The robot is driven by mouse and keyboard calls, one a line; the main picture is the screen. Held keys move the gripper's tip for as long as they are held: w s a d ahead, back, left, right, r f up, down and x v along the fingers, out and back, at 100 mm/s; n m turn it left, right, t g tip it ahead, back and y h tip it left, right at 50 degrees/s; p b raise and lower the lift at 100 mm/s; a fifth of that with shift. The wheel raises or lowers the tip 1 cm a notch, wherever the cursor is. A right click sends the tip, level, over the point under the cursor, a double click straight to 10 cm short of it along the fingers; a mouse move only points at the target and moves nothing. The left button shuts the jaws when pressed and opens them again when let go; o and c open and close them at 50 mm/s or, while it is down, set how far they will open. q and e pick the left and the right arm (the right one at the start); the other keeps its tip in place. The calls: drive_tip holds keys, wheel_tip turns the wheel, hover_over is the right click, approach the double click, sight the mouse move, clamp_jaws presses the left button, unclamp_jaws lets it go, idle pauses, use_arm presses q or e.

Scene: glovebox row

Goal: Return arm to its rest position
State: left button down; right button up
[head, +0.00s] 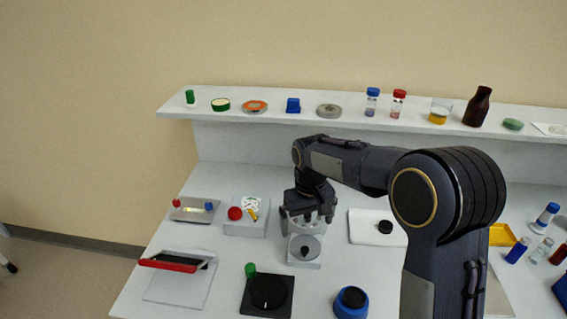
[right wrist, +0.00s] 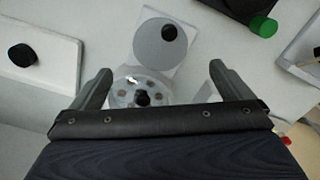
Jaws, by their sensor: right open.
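My right arm reaches in from the right in the head view and bends down over the white bench (head: 215,280). My right gripper (head: 308,215) points down over a small white and grey device (head: 305,250) with a round dial. In the right wrist view my right gripper (right wrist: 158,85) has its two fingers wide apart with nothing held. The device's round top with several holes and a black knob (right wrist: 142,98) shows between the fingers, and its base with a grey disc (right wrist: 160,42) lies beyond. Whether the fingers touch the device I cannot tell. My left gripper is not in view.
A black dial plate (head: 268,294) and green cap (head: 250,270) lie in front of the device. A white box with a red knob (head: 235,213) stands left, a white plate with a black knob (head: 385,227) right. A shelf (head: 350,125) with jars runs behind.

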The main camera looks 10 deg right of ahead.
drive_tip(key=s+d+r+m+t+y, duration=0.15)
drive_tip(key=s+d+r, duration=0.25)
drive_tip(key=s, duration=0.6)
drive_tip(key=s+d+r+m+t+y, duration=0.1)
drive_tip(key=s+d+r+t+y, duration=0.2)
drive_tip(key=s, duration=0.7)
drive_tip(key=s+a+f+m+t, duration=0.1)
drive_tip(key=s, duration=0.7)
drive_tip(key=shift+f+h, duration=0.25)
drive_tip(key=shift+h, duration=0.1)
drive_tip(key=shift+a, duration=0.1)
drive_tip(key=shift+c, duration=0.3)
